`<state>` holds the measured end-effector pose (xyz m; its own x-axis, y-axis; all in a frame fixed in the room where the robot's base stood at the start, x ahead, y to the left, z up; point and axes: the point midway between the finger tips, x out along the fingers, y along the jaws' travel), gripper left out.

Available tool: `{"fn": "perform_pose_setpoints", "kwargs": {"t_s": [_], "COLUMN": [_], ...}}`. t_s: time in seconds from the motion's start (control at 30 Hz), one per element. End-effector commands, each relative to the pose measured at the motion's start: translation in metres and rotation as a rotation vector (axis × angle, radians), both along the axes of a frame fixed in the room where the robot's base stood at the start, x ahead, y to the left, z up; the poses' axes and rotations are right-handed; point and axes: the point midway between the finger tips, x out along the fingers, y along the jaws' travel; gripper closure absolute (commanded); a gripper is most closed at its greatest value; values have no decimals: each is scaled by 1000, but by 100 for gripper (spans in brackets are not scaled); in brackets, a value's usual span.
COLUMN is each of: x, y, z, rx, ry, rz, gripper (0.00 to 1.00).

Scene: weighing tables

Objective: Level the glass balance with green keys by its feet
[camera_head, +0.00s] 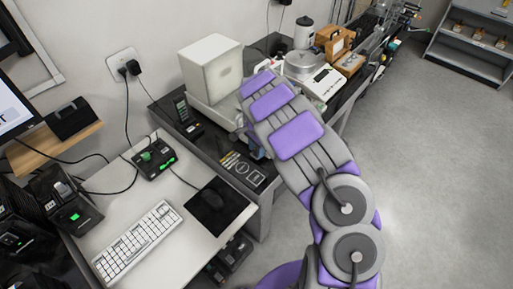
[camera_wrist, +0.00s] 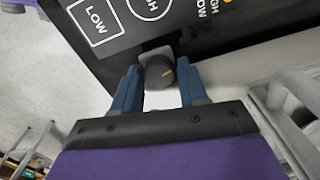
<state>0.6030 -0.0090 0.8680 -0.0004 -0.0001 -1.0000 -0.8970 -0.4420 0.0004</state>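In the wrist view, my gripper (camera_wrist: 160,88) has its two blue fingers apart. The knob is at the edge of a black panel (camera_wrist: 215,40) lettered LOW and HIGH. In the head view, a boxy pale instrument (camera_head: 211,70), perhaps the balance, stands on the dark table beyond my arm. I cannot make out glass, green keys or a level bubble on it. My arm hides its right side and my fingertips.
A black panel with markings (camera_head: 242,168) lies at the near end of the dark table. The light desk holds a keyboard (camera_head: 137,242), a mouse pad (camera_head: 216,207) and a device with green lights (camera_head: 155,158). A round-topped white instrument (camera_head: 322,82) stands farther back. Floor on the right is clear.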

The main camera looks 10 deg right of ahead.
Motion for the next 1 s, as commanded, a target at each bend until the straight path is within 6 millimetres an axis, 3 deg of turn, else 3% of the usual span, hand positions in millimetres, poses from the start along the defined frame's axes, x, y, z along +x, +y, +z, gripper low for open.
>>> {"fn": "perform_pose_setpoints", "kwargs": {"t_s": [0.37,0.8,1.0], "x": [0,1,2], "y": [0,1,0], "z": [0,2,0], "rx": [0,3,0], "ry": [-1,1,-2], "rz": [0,246,274], "gripper": [94,95,95]}}
